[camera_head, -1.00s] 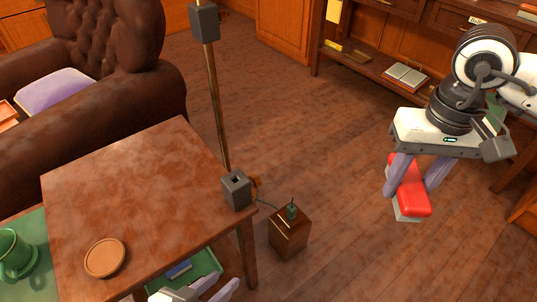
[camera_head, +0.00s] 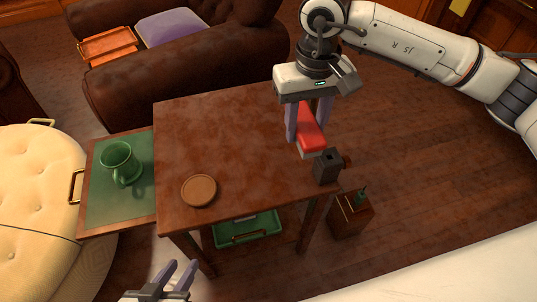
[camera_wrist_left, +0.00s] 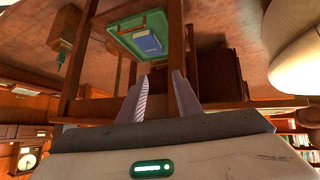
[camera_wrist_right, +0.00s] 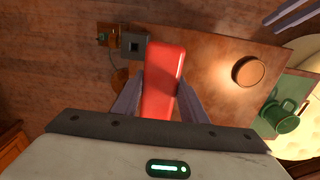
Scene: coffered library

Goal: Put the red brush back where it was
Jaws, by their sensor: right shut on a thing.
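The red brush (camera_head: 309,133) has a red back and a pale underside. It is held between the fingers of my right gripper (camera_head: 307,122), over the right edge of the wooden table (camera_head: 225,125), near the grey block. In the right wrist view the brush (camera_wrist_right: 164,75) lies between both fingers. I cannot tell whether it touches the tabletop. My left gripper (camera_head: 172,280) is below and in front of the table, its fingers apart and empty. In the left wrist view its fingers (camera_wrist_left: 164,98) point toward the table's underside.
A grey socketed block (camera_head: 326,167) is at the table's right corner. A brown coaster (camera_head: 199,190) lies on the tabletop. A green mug (camera_head: 121,160) stands on the green side leaf (camera_head: 105,203). A green tray (camera_head: 247,229) is beneath; a wooden box (camera_head: 350,215) stands on the floor.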

